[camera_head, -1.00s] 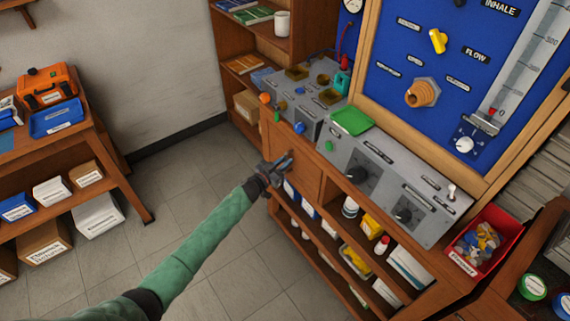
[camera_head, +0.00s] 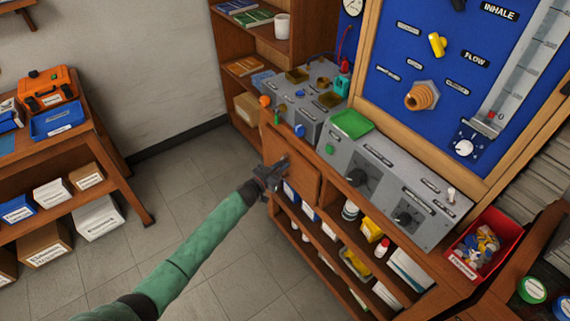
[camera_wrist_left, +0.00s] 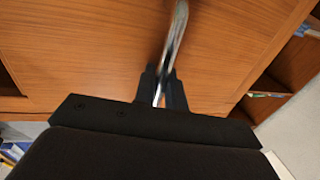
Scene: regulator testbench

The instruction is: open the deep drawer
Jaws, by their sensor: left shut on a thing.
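The deep drawer (camera_head: 297,178) has a plain wooden front and sits in the bench under the grey control boxes, left of the open shelves. Its front stands a little out from the bench. My left gripper (camera_head: 274,174) is at the drawer front, shut on its metal handle. In the left wrist view the shiny bar handle (camera_wrist_left: 176,40) runs up from between the dark fingers (camera_wrist_left: 161,88), with the wooden front (camera_wrist_left: 90,50) close behind. The drawer's inside is hidden from the head view. My right gripper is not in view.
Open shelves right of the drawer hold bottles and boxes (camera_head: 371,229). A red bin (camera_head: 477,245) stands at the bench's right end. A side table (camera_head: 92,140) with an orange case (camera_head: 47,87) is at the left. The tiled floor (camera_head: 180,185) between is clear.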

